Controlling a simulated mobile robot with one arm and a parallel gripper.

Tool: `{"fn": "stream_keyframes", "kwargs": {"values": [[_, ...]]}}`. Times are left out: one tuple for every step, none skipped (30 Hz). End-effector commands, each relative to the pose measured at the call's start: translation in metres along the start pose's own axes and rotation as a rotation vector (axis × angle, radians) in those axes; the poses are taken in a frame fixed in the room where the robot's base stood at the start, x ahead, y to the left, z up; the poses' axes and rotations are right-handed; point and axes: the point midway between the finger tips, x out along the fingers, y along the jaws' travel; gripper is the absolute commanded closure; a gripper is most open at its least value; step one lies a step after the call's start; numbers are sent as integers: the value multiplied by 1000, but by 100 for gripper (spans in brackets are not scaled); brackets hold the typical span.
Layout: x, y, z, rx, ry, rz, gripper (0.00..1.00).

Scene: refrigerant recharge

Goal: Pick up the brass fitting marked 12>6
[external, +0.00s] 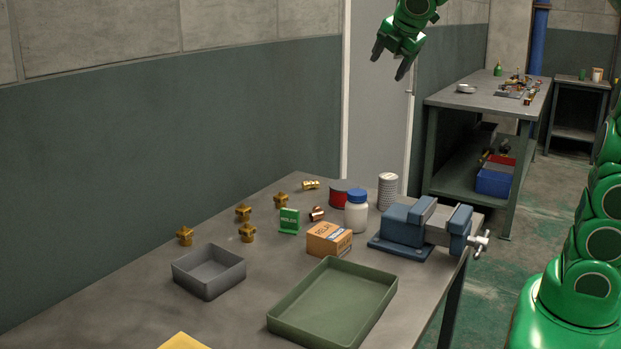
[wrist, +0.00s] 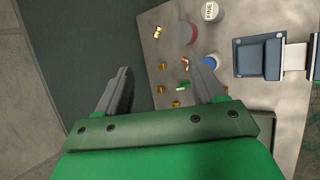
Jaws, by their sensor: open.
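Several brass fittings lie on the workbench: a lying one (external: 311,185) at the back, and tee-like ones at back left (external: 281,200), middle left (external: 243,213), lower middle (external: 248,232) and far left (external: 185,236). A coppery fitting (external: 317,214) lies by the red spool. No 12>6 marking is readable, so I cannot tell which fitting bears it. My gripper (external: 389,66) is open and empty, high above the bench's far end. In the wrist view, brass fittings (wrist: 162,66) show beyond and between its open fingers (wrist: 164,72); some bench items are partly hidden by the right finger.
A green card stand (external: 289,221), cardboard box (external: 329,239), white bottle (external: 356,211), red spool (external: 339,194) and blue vise (external: 420,228) crowd the bench's right half. A grey bin (external: 209,271) and green tray (external: 333,303) stand nearer.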

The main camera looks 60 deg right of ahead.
Motion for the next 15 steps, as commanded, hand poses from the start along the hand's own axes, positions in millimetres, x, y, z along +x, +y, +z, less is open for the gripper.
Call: {"fn": "stream_keyframes", "kwargs": {"values": [[12, 18, -5, -100, -4, 41, 32], [18, 28, -7, -166, -8, 70, 32], [25, 44, -11, -255, -13, 112, 32], [30, 54, -14, -322, -20, 140, 32], [35, 65, -18, -391, -25, 170, 32], [43, 78, -24, -482, -35, 206, 32], [47, 87, -29, -546, -42, 234, 32], [50, 96, -33, -606, -49, 262, 32], [54, 106, -38, -678, -60, 291, 32], [57, 113, -42, -729, -67, 314, 32], [60, 118, -46, -772, -73, 333, 32], [64, 125, -51, -828, -81, 353, 32], [66, 129, -55, -864, -87, 368, 32], [68, 134, -58, -901, -92, 384, 32], [70, 139, -63, -942, -99, 403, 32]]}}
